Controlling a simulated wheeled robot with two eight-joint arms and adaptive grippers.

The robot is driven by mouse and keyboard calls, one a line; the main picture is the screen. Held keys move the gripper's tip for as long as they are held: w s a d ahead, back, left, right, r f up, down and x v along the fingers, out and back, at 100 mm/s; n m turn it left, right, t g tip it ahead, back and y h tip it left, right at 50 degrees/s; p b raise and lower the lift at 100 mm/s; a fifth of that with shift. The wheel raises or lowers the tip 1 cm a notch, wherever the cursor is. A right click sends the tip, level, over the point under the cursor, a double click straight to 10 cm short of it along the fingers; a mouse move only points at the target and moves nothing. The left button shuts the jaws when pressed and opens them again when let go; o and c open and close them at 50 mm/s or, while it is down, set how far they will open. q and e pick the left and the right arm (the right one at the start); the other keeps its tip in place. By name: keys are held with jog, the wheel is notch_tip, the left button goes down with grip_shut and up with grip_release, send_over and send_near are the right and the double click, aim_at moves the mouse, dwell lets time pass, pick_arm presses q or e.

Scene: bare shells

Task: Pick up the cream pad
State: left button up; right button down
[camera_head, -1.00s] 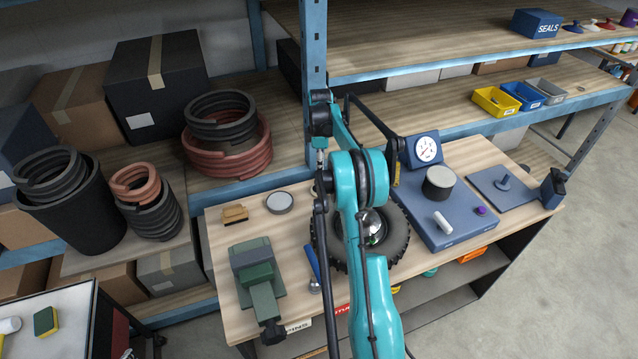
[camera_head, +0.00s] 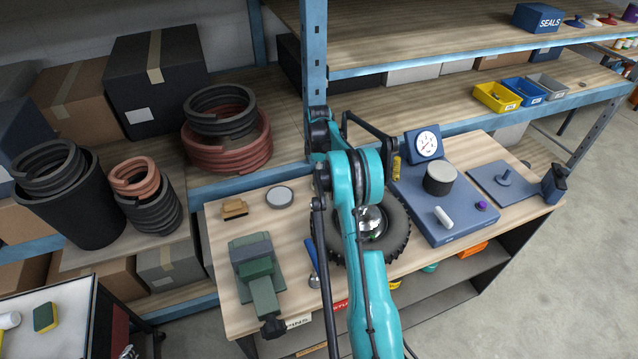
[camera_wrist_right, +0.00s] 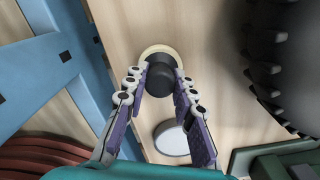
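The cream pad (camera_wrist_right: 144,53) is a pale round disc with a dark cylindrical knob (camera_wrist_right: 160,78) on top. It lies on the wooden bench top in the right wrist view, its middle covered by the knob. In the head view it is hidden behind my teal right arm. My right gripper (camera_wrist_right: 162,72) is over it, with one fingertip on each side of the knob. The fingers look open; narrow gaps seem to remain, though contact is hard to judge. My left gripper is in neither view.
A grey-white disc (camera_head: 279,197) and a tan block (camera_head: 234,209) lie left of my arm on the bench (camera_head: 220,285). A green vise (camera_head: 257,270) is nearer. A blue shelf upright (camera_head: 314,60) rises behind.

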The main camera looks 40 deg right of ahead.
notch_tip(320, 180, up, 10)
jog(key=shift+r+p, duration=0.1)
jog(key=shift+p, duration=0.45)
jog(key=c, duration=2)
grip_release()
jog(key=shift+c, duration=1.4)
jog(key=w+a+f+p, duration=0.1)
jog(key=w+a+p, duration=0.3)
jog(key=a, duration=1)
jog(key=shift+s+a+f+b, duration=0.15)
jog(key=shift+f+b, duration=0.75)
jog(key=shift+f, duration=0.7)
jog(key=shift+s+a+f+b, duration=0.15)
jog(key=shift+f+b, duration=0.75)
jog(key=shift+f, duration=0.65)
